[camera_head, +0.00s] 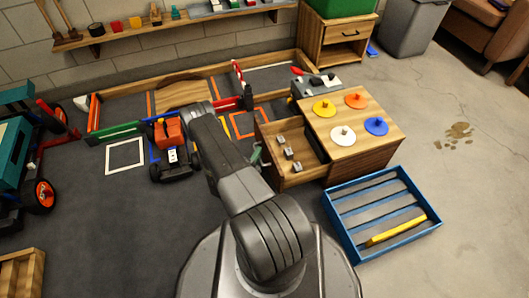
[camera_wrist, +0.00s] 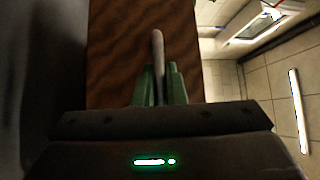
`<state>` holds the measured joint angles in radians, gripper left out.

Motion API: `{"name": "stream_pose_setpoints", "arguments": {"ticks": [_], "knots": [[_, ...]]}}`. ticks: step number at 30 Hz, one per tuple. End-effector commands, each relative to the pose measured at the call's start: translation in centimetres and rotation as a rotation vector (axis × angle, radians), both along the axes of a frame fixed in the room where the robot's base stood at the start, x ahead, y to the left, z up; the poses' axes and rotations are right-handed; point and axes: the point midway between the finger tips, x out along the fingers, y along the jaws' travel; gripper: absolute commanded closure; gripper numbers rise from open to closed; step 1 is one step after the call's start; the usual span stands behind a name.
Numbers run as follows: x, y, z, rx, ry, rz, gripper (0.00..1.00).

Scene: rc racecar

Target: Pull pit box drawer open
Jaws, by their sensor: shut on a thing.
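The pit box (camera_head: 378,140) is a wooden cabinet at right of centre in the head view. Its drawer (camera_head: 262,130) stands out from the left side, open, with several small grey pieces inside. In the wrist view the brown wooden drawer front (camera_wrist: 115,50) fills the middle. A grey bar handle (camera_wrist: 158,55) sticks out from it. My gripper (camera_wrist: 159,85) has green fingers on both sides of the handle and is shut on it. In the head view my gripper (camera_head: 257,156) shows only as a bit of green at the drawer's left front, mostly hidden by my arm.
A small orange-and-black car (camera_head: 170,150) stands left of my arm.

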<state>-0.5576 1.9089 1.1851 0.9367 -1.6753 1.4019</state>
Motion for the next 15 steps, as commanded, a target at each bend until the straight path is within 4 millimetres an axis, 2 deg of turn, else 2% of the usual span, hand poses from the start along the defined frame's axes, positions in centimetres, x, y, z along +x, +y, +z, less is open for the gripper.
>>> {"name": "stream_pose_setpoints", "arguments": {"ticks": [14,15], "knots": [[-0.19,0.49,-0.05,0.001,0.002,0.001,1.00],[-0.19,0.49,-0.05,0.001,0.002,0.001,0.81]]}}
